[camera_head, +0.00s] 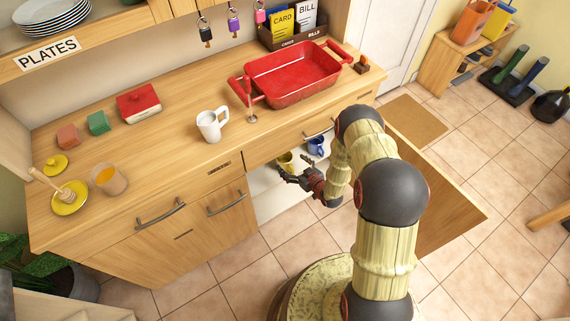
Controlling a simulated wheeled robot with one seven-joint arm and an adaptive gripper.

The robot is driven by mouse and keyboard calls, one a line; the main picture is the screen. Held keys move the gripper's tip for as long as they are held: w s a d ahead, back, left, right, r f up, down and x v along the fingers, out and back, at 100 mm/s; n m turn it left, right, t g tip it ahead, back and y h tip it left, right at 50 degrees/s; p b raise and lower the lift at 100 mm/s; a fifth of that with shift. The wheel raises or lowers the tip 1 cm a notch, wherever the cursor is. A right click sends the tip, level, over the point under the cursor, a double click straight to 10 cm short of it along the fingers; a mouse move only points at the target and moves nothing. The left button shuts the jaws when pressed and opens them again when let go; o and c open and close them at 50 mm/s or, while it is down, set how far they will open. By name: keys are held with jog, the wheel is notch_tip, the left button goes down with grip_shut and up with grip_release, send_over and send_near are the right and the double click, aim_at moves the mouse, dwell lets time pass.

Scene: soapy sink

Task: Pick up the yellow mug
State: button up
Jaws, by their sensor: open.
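The yellow mug (285,162) sits inside the open cabinet under the counter, partly hidden by the counter edge and my gripper. A blue mug (316,146) is to its right in the same cabinet. My gripper (287,178) is at the cabinet opening, just in front of and below the yellow mug in the picture. Its dark fingers are apart and hold nothing that I can see. I cannot tell whether they touch the mug.
The cabinet door (425,180) stands open to the right of my arm. The counter (180,120) above carries a white mug (211,125), a red basin (293,75) and a honey jar (108,180). Tiled floor (225,275) is free at the lower left.

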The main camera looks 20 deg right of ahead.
aim_at(285, 158)
jog(key=b+x, duration=0.1)
jog(key=x, duration=0.2)
jog(key=b+x, duration=0.2)
jog(key=shift+w+f, duration=0.25)
jog(key=shift+f, duration=0.2)
jog(key=shift+w+a, duration=0.1)
jog(key=shift+w, duration=0.3)
jog(key=shift+c, duration=0.8)
jog(key=c, duration=1.4)
